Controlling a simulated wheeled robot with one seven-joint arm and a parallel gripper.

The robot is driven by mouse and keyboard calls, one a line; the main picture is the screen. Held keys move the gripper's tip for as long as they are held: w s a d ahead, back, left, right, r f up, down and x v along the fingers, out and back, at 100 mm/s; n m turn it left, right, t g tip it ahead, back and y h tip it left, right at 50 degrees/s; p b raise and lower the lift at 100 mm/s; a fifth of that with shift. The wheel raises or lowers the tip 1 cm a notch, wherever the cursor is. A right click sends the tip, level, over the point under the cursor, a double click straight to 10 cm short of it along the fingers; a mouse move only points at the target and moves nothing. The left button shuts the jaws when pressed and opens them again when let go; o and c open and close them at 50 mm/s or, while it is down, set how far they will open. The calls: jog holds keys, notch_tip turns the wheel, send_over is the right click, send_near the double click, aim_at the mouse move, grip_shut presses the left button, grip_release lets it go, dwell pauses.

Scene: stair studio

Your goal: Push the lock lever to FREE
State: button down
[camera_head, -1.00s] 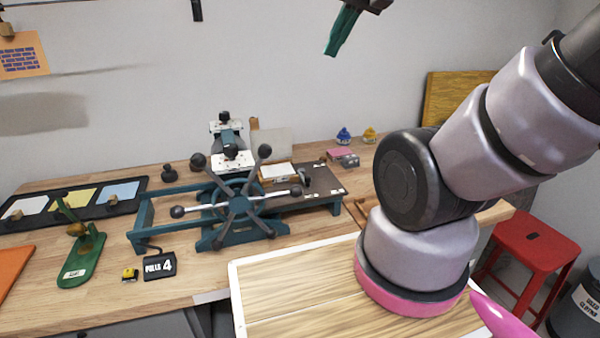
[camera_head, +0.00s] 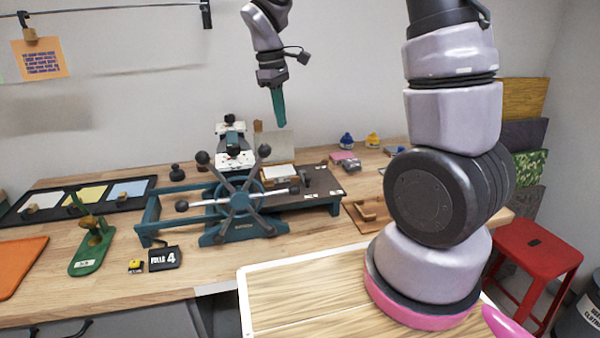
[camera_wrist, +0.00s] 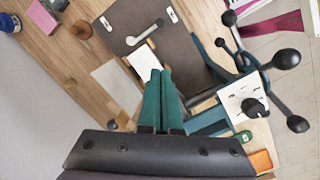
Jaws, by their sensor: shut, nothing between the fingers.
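A teal press with a black star wheel (camera_head: 239,197) stands on the workbench. Behind the wheel is a white plate (camera_head: 236,161) with a black knob on it; this plate also shows in the wrist view (camera_wrist: 240,93). A grey-handled lever (camera_wrist: 146,32) lies on the dark press bed (camera_wrist: 165,50). I cannot read any FREE marking, so which part is the lock lever is unclear. My gripper (camera_head: 280,122) points down, with its green fingers shut and empty above the back of the press. The fingers also show in the wrist view (camera_wrist: 165,75), apart from everything.
A green stand (camera_head: 90,253), a sign reading "PULLS 4" (camera_head: 164,259) and a black tray (camera_head: 138,192) of coloured sheets lie at the left. Small blue (camera_head: 346,140) and yellow (camera_head: 373,140) items stand at the back right. A red stool (camera_head: 538,245) is at the right.

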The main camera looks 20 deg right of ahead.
jog(key=f, duration=0.1)
jog(key=a+f+n, duration=0.1)
jog(key=f, duration=0.1)
jog(key=a+f+n, duration=0.1)
jog(key=f, duration=0.1)
jog(key=shift+w+f+g+h, duration=0.1)
jog(key=shift+w+g+h, duration=0.25)
jog(key=shift+g+h, duration=0.05)
jog(key=x, duration=1)
jog(key=shift+s+f, duration=0.1)
jog(key=shift+f, duration=0.1)
jog(key=d, duration=0.1)
jog(key=s+d, duration=0.1)
jog(key=shift+s+d+r, duration=0.1)
jog(key=shift+d+r, duration=0.05)
jog(key=shift+d, duration=0.15)
jog(key=shift+s+d, duration=0.25)
jog(key=shift+d, duration=0.25)
